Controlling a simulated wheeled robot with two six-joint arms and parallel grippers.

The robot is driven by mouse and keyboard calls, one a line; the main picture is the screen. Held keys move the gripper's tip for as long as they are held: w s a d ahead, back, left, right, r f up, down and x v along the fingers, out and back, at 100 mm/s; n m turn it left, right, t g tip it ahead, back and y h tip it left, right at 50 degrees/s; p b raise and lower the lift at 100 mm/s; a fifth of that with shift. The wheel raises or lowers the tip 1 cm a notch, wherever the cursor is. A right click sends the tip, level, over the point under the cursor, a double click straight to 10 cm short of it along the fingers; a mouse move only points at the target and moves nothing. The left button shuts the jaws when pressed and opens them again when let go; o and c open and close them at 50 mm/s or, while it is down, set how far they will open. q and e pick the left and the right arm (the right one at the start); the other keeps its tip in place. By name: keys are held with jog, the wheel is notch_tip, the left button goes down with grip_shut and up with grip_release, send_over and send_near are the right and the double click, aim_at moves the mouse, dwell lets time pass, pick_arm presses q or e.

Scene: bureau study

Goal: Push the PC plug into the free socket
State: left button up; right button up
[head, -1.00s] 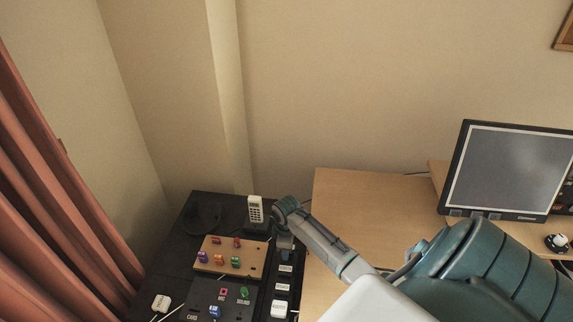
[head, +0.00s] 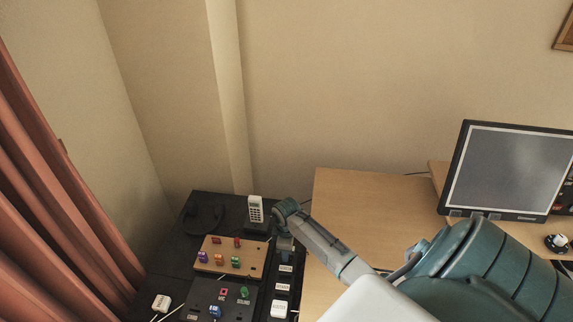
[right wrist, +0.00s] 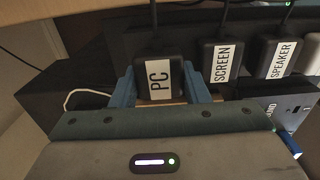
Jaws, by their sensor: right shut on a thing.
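The PC plug (right wrist: 160,82) is a black block with a white "PC" label and a cable running up. In the right wrist view it sits between the blue fingers of my right gripper (right wrist: 162,88), which is shut on it. In the head view my right gripper (head: 286,246) is over the far end of the black power strip and hides the plug. The plug is in line with the SCREEN plug (right wrist: 222,62) and the SPEAKER plug (right wrist: 280,58). The socket under it is hidden, so I cannot tell how deep it sits. My left gripper is out of view.
A white plug (head: 279,308) is nearer on the strip. Left of the strip are a cordless phone (head: 256,209), a wooden board (head: 246,257) with coloured pieces and a white adapter (head: 161,303). A wooden desk (head: 350,200) with a monitor (head: 508,170) is on the right.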

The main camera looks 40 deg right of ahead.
jog(key=shift+f+b, duration=0.4)
jog(key=shift+f, duration=0.3)
dwell(1.1)
jog(key=o, duration=1)
notch_tip(320, 180, up, 11)
jog(key=shift+d+f+b, duration=0.1)
jog(key=shift+b, duration=0.7)
